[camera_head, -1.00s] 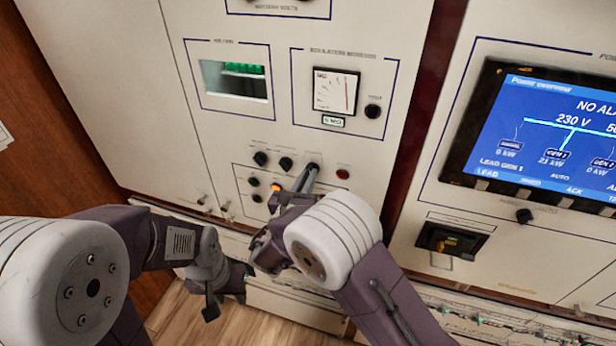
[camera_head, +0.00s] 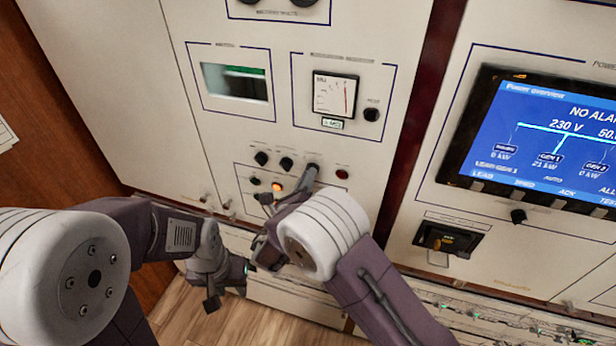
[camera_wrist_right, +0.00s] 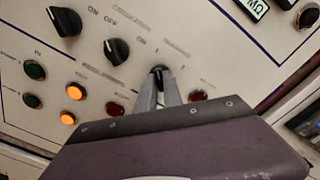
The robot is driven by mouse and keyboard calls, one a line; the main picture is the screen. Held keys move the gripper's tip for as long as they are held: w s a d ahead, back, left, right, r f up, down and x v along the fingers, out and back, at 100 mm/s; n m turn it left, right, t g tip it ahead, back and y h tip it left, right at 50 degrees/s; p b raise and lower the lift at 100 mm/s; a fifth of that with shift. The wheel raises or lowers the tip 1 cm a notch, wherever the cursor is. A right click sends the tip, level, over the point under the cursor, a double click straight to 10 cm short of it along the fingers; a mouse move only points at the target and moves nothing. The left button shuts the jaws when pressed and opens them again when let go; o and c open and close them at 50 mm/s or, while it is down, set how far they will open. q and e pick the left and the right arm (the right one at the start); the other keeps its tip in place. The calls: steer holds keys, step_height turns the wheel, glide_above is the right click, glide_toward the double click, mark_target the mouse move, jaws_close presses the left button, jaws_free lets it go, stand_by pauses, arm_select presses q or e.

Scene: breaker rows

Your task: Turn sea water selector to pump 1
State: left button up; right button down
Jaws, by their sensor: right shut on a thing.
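A row of three black rotary knobs sits on the lower panel. The rightmost knob, apparently the selector (camera_wrist_right: 158,72), is between the fingertips of my right gripper (camera_wrist_right: 160,82), which is shut on it. In the head view my right gripper (camera_head: 311,175) reaches up to this knob, and its fingers largely cover it. The knob's pointer and exact setting are hard to make out. My left gripper (camera_head: 212,302) hangs low at the left, away from the panel; its jaw opening cannot be made out.
The left knob (camera_wrist_right: 64,22) and middle knob (camera_wrist_right: 116,50) are close by. An orange lit button (camera_head: 277,187) and a red button (camera_head: 342,174) flank the fingers. A meter (camera_head: 335,95) is above. A blue screen (camera_head: 550,135) and a dark recessed switch (camera_head: 448,240) are to the right.

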steer(key=shift+r, duration=0.35)
steer(key=c, duration=1.5)
jaws_free()
steer(key=shift+a, duration=0.1)
steer(key=shift+f, duration=0.15)
steer(key=shift+f, duration=0.1)
